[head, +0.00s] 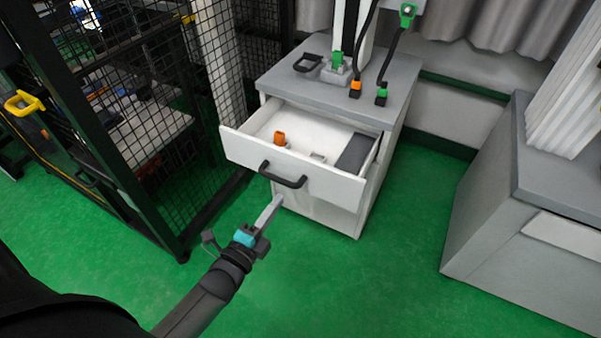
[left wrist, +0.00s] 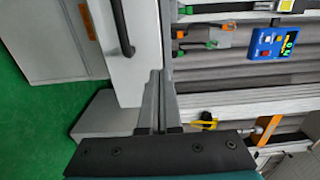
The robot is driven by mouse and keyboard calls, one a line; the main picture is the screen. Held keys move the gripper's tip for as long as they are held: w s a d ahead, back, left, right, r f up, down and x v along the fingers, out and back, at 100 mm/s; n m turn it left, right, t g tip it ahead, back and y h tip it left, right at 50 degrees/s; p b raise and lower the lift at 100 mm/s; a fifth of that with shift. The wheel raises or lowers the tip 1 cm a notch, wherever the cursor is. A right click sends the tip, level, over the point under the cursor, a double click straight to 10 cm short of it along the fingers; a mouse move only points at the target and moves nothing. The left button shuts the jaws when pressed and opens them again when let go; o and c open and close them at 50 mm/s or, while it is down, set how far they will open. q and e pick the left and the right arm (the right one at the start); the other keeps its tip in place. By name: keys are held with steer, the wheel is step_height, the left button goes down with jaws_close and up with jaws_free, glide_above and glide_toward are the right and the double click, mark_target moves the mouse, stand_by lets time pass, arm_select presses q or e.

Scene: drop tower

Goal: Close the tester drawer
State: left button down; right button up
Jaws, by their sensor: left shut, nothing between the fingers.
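The tester drawer (head: 314,181) is pulled out of the grey-topped white cabinet (head: 383,100). Its front carries a black bar handle (head: 283,175). An orange item (head: 280,138) and a dark grey block stand inside it. My left gripper (head: 277,200) is shut and empty, its fingertips appearing just below and in front of the drawer front in the head view. In the left wrist view the shut fingers (left wrist: 160,85) point toward the white drawer front (left wrist: 142,55), with the handle (left wrist: 121,28) to their left. I cannot tell if they touch it. My right gripper is out of view.
A black mesh cage (head: 120,90) stands close on the left. Another grey cabinet (head: 500,220) stands on the right. Green floor (head: 350,280) is clear between them. A blue device with a display (left wrist: 273,43) shows in the left wrist view.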

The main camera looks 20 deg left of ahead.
arm_select(q)
steer(key=b, duration=0.3)
glide_toward(306, 162)
steer(key=w, duration=0.4)
steer(key=shift+w+d+f, duration=0.15)
steer(key=shift+w, duration=0.35)
steer(key=shift+w+d+b, duration=0.1)
steer(key=shift+w+b, duration=0.45)
steer(key=shift+w, duration=0.4)
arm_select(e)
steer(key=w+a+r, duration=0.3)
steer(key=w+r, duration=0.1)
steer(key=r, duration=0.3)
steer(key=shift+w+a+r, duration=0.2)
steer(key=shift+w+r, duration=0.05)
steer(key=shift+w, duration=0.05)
